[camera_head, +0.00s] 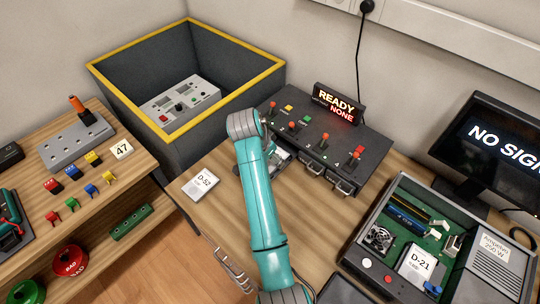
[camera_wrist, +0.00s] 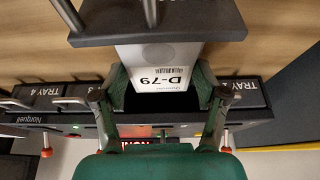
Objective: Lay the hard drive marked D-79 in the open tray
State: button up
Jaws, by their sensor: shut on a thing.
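The hard drive marked D-79 (camera_wrist: 165,65) is white with a printed label. It lies between the two fingers of my gripper (camera_wrist: 160,92), which is shut on it. The open tray (camera_wrist: 160,30) is pulled out of the dark tray unit, and its front plate with a handle shows beyond the drive in the wrist view. The drive is at the tray, between its front plate and the unit; I cannot tell whether it touches the tray floor. In the head view my arm covers most of the gripper, drive and open tray.
The tray unit (camera_head: 370,160) has levers and a READY/NONE sign (camera_head: 337,104). TRAY 4 (camera_wrist: 42,92) is shut. A drive marked D-52 (camera_head: 201,184) lies on the table left of my arm. An open computer case (camera_head: 480,275) holding drive D-21 (camera_head: 420,266) stands right.

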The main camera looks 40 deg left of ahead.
jog(key=shift+f, duration=0.25)
dwell(0.4)
jog(key=o, duration=1.5)
jog(key=shift+r, duration=0.1)
jog(key=shift+r, duration=3.9)
jog(key=shift+s, duration=0.1)
